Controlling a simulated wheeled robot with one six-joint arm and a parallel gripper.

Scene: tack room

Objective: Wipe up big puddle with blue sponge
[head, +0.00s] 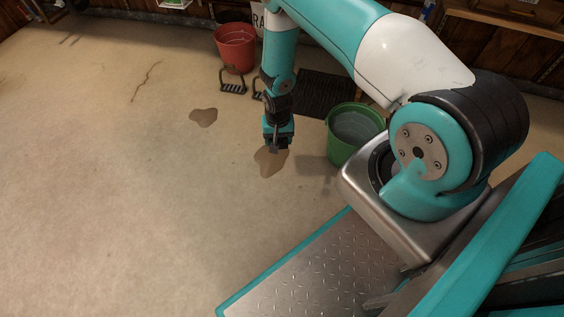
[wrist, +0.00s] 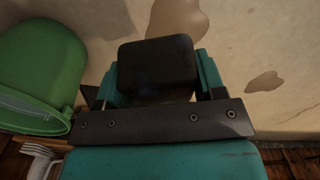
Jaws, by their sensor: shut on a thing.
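The big puddle (head: 268,162) is a brown patch on the pale floor, with its far edge at my gripper in the head view. It also shows at the top of the wrist view (wrist: 180,18), partly hidden by my gripper. My gripper (head: 277,147) points down and is shut. In the wrist view its teal fingers (wrist: 158,65) hold a dark, sponge-like block (wrist: 158,66); no blue shows on it in this light. I cannot tell whether the block touches the floor. A smaller puddle (head: 203,118) lies to the left, also in the wrist view (wrist: 264,82).
A green bucket (head: 332,150) holding liquid stands close to the right of my gripper. A red bucket (head: 236,48), a black bristled object (head: 232,82) and a dark mat (head: 325,92) are farther back. A floor crack (head: 147,80) is at left. The left floor is open.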

